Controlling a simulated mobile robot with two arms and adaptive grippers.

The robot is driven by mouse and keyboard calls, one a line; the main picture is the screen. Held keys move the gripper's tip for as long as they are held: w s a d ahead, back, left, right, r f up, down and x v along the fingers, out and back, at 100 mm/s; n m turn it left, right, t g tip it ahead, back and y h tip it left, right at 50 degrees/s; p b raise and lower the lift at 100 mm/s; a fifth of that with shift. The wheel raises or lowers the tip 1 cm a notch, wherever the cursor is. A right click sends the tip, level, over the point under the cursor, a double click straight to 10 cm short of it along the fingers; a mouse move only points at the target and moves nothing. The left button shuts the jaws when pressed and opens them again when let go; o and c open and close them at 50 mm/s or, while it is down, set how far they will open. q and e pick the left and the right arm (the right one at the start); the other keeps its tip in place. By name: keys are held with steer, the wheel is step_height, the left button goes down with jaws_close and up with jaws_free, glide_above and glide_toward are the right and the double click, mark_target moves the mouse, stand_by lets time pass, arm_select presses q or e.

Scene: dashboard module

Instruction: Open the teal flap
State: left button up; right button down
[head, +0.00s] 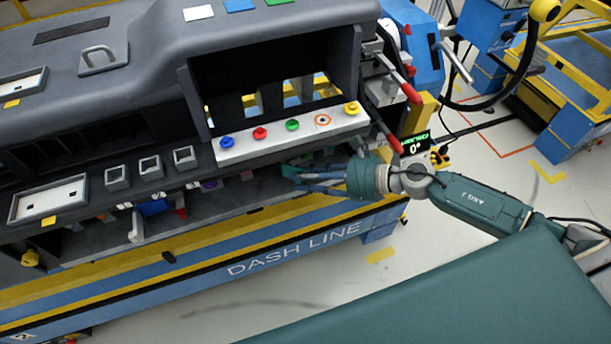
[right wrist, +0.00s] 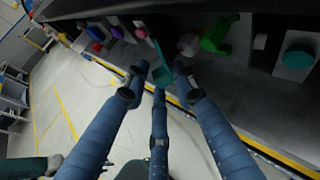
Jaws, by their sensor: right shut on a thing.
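The teal flap (right wrist: 163,72) is a small thin plate beneath the dashboard in the right wrist view. It lies between the fingertips of my right gripper (right wrist: 159,82), whose blue fingers are shut on it. In the head view my right gripper (head: 297,180) reaches in from the right, under the white button panel. The flap is mostly hidden there by the fingers and the shade. My left gripper is not in view.
The white panel (head: 290,133) carries several coloured buttons just above my right gripper. A small display (head: 415,144) reads 0° beside my right wrist. In the right wrist view, a green part (right wrist: 218,34) and a white block with a teal round top (right wrist: 299,57) are nearby.

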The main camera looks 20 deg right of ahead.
steer(key=shift+r, duration=0.1)
steer(key=m+t+h+p, duration=0.5)
steer(key=m+h+p, duration=0.9)
steer(key=m+h, duration=0.1)
glide_toward(273, 189)
steer(key=w+r, duration=0.1)
steer(key=w+d, duration=0.1)
steer(key=w, duration=0.1)
steer(key=w+d+r, duration=0.1)
steer(key=shift+w+r, duration=0.2)
steer(key=shift+r, duration=0.15)
steer(key=shift+d+r+h, duration=0.1)
steer(key=shift+h, duration=0.2)
steer(key=c, duration=1.6)
jaws_free()
steer(key=shift+c, duration=0.2)
